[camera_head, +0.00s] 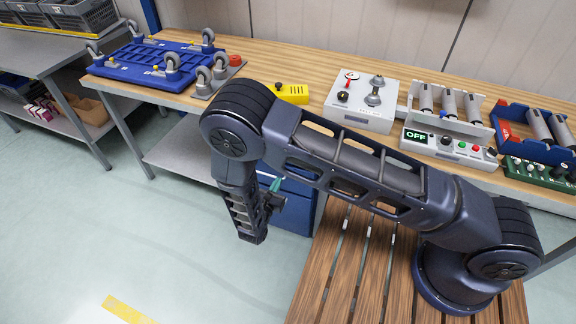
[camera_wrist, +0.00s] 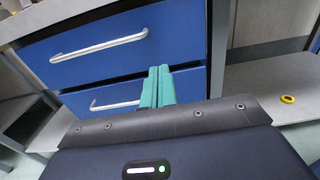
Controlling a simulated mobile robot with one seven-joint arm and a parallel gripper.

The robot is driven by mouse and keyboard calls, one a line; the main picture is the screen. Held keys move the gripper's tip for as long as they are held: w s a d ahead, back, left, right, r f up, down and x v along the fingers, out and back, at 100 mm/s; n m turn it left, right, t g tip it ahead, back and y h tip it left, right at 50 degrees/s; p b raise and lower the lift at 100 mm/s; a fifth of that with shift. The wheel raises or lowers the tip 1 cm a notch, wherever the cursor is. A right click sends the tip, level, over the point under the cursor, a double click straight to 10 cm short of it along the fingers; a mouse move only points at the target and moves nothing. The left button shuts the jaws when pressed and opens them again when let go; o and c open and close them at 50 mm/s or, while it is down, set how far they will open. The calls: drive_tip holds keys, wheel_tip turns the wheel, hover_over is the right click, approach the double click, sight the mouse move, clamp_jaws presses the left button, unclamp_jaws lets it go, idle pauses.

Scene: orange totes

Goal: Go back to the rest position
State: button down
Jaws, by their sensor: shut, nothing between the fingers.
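My gripper (camera_wrist: 158,88) shows in the wrist view as two green fingers side by side, touching, with nothing between them. It points at the blue drawers (camera_wrist: 115,50) with silver handles, under the workbench. In the head view a green fingertip of my gripper (camera_head: 275,185) shows beside the lower part of my arm. My arm is bent, rising from its base on the slatted wooden surface (camera_head: 345,265) and hanging down at the left, over the floor in front of the bench.
The wooden workbench (camera_head: 310,70) holds a blue wheeled dolly (camera_head: 150,62), a yellow box (camera_head: 292,93), a white control box (camera_head: 358,105), a panel reading OFF (camera_head: 448,145) and a blue holder with cylinders (camera_head: 520,118). A grey table (camera_head: 40,55) stands at left. Open floor (camera_head: 130,220) lies at lower left.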

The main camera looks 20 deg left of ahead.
drive_tip(key=w+d+r+m+g+h, duration=0.3)
drive_tip(key=w+d+r+m, duration=0.1)
drive_tip(key=w+d+r, duration=0.2)
drive_tip(key=w+d+r+m+g+h, duration=0.3)
drive_tip(key=w+d+r+m, duration=0.2)
drive_tip(key=r, duration=0.4)
drive_tip(key=w+d+r+m+g+h, duration=0.2)
drive_tip(key=w+d+r+m+h, duration=0.1)
drive_tip(key=w+d+r+m, duration=0.2)
drive_tip(key=shift+w+d+r+g+h, duration=0.2)
drive_tip(key=shift+w+d+r, duration=0.4)
drive_tip(key=shift+r, duration=0.15)
drive_tip(key=shift+w+d+r+g+h, duration=0.2)
drive_tip(key=shift+w+d+r, duration=0.35)
drive_tip(key=shift+r, duration=0.2)
drive_tip(key=d+r+m+g+y, duration=0.1)
drive_tip(key=d+r+m+g, duration=0.25)
drive_tip(key=d+r, duration=0.4)
drive_tip(key=s+d+r+m+g+y, duration=0.15)
drive_tip(key=d+r+m, duration=0.3)
drive_tip(key=d, duration=0.65)
drive_tip(key=d+r+m+g+y, duration=0.25)
drive_tip(key=d+r+m, duration=0.3)
drive_tip(key=d, duration=0.35)
drive_tip(key=s+d+r+m+t+y, duration=0.3)
drive_tip(key=s+d+r+m, duration=0.5)
drive_tip(key=s, duration=0.4)
drive_tip(key=shift+s+d+r+y, duration=0.4)
drive_tip(key=shift+d+y, duration=0.5)
drive_tip(key=shift+d, duration=0.45)
